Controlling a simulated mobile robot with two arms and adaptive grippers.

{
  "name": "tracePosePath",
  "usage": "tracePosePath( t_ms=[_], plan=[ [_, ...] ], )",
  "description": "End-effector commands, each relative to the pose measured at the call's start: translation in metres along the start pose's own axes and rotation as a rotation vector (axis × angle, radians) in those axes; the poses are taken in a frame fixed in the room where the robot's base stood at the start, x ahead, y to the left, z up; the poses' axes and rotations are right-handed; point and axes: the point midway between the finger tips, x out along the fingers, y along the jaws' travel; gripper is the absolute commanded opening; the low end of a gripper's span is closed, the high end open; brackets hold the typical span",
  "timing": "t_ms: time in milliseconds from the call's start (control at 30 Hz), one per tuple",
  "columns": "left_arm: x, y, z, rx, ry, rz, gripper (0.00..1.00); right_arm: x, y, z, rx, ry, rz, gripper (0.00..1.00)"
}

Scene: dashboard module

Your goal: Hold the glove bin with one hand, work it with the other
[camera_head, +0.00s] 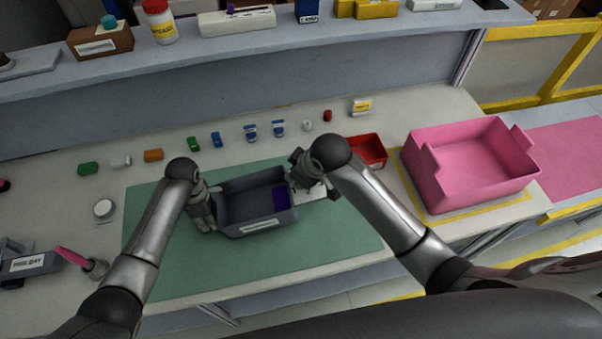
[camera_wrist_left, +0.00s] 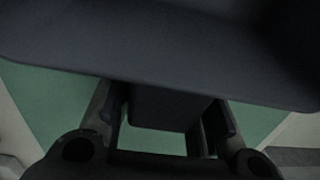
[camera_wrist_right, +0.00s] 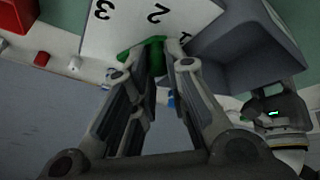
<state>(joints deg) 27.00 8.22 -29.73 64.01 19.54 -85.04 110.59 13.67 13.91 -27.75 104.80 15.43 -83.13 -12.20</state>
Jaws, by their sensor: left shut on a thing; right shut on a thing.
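The dark grey glove bin (camera_head: 287,219) sits on the green mat (camera_head: 165,265), with a purple patch inside at its right. My left gripper (camera_head: 211,207) is at its left end. In the left wrist view its fingers (camera_wrist_left: 165,115) are shut on a dark block under the bin's rim (camera_wrist_left: 165,60). My right gripper (camera_head: 303,186) is at the bin's right end, above a white panel (camera_head: 320,193). In the right wrist view the panel (camera_wrist_right: 125,30) bears 3, 2, 1, and the fingers (camera_wrist_right: 158,65) are closed on a green handle (camera_wrist_right: 155,52), near 2.
A red tray (camera_head: 372,145) stands behind my right forearm. A large pink bin (camera_head: 440,195) stands at the right. Several small coloured items lie along the back of the table, under a shelf (camera_head: 330,35). A labelled grey tray (camera_head: 30,264) is at the far left. The mat's front is clear.

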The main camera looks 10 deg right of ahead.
Motion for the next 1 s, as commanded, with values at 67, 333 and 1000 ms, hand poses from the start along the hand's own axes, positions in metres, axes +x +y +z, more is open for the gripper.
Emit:
tracePosePath(
  t_ms=[67,333,1000],
  plan=[
    [-0.0025,0.0021,0.005,0.0,-0.011,0.006,0.0,0.0014,-0.008,-0.0036,0.044,0.005,0.017,0.0],
    [-0.0029,0.0023,0.0063,0.001,-0.013,0.007,0.0,0.0044,-0.0113,-0.0086,0.174,0.006,0.1,0.0],
    [-0.0037,0.0028,0.0087,0.004,-0.017,0.01,0.0,0.0055,-0.0131,-0.0122,0.24,0.009,0.143,0.0]
  ],
)
